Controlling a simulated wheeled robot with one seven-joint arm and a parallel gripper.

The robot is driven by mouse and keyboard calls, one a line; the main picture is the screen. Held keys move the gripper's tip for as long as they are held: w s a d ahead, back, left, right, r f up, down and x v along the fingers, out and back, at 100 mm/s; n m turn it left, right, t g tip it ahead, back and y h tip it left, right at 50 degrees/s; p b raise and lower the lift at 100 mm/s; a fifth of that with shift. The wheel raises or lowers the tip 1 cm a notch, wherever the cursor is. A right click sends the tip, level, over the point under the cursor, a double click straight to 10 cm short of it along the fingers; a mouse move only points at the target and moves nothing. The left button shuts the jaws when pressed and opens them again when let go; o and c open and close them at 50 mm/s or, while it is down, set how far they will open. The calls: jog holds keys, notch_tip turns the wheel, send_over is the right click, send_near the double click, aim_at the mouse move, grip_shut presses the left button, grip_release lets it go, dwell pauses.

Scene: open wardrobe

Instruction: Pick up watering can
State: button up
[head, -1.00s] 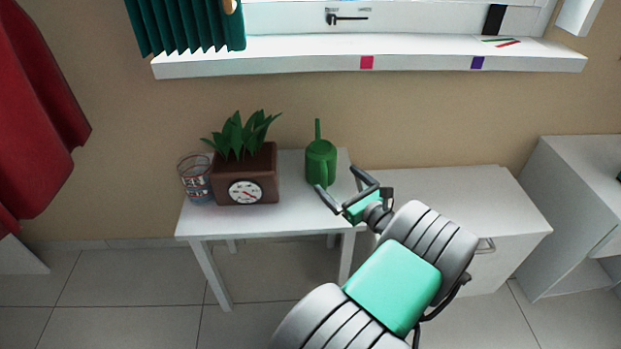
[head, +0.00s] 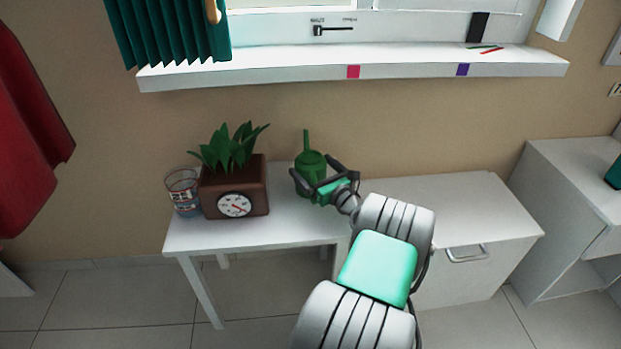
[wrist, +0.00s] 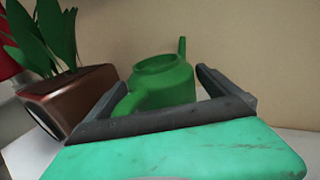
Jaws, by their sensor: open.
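The green watering can (head: 309,163) stands upright on the white table (head: 270,230), its thin spout pointing up. It also shows in the wrist view (wrist: 165,82), with its round open top and a curved handle toward me. My gripper (head: 309,180) is open at the can's near side, with one finger on each side of the can in the head view. In the wrist view my gripper (wrist: 165,95) has its fingers spread, the can's body between and beyond them. The lower part of the can is hidden by my gripper. I cannot tell whether the fingers touch it.
A brown planter (head: 252,192) with a green plant and a round dial stands left of the can. A glass with red and blue markings (head: 183,194) stands beside it. A white cabinet (head: 450,215) adjoins on the right. A windowsill (head: 250,76) juts out above.

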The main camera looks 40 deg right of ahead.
jog(key=shift+c, duration=0.4)
jog(key=c, duration=1.8)
jog(key=shift+w+r, duration=0.1)
jog(key=shift+r, duration=0.1)
jog(key=shift+c, duration=0.3)
